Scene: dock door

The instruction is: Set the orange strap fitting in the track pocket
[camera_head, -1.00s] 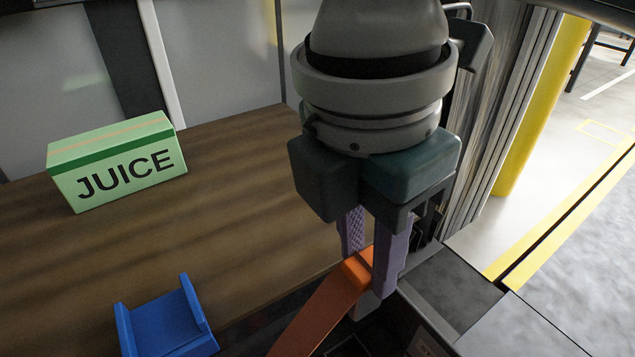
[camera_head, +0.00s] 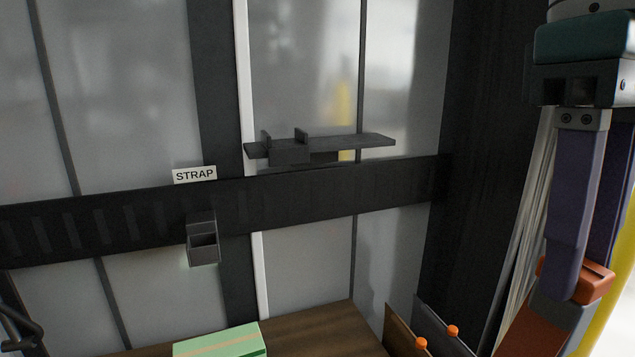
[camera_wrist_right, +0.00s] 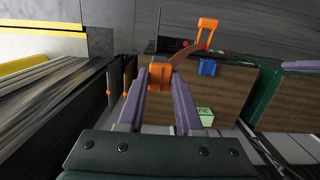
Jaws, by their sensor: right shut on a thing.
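My right gripper (camera_head: 582,270) hangs at the right edge of the head view, its purple fingers shut on the orange strap fitting (camera_head: 598,280). An orange strap (camera_head: 532,333) runs down from it and out of view. In the right wrist view the fitting (camera_wrist_right: 160,77) sits between the fingertips (camera_wrist_right: 161,85), with the strap curving away behind. The track pocket (camera_head: 203,240) is a small grey open-topped holder on the black wall track (camera_head: 130,218), below the STRAP label (camera_head: 195,175). The gripper is well to the right of the pocket and apart from it.
A dark shelf (camera_head: 350,143) with two upright tabs juts out above the track, right of the pocket. Panels with orange knobs (camera_head: 453,331) stand at lower right.

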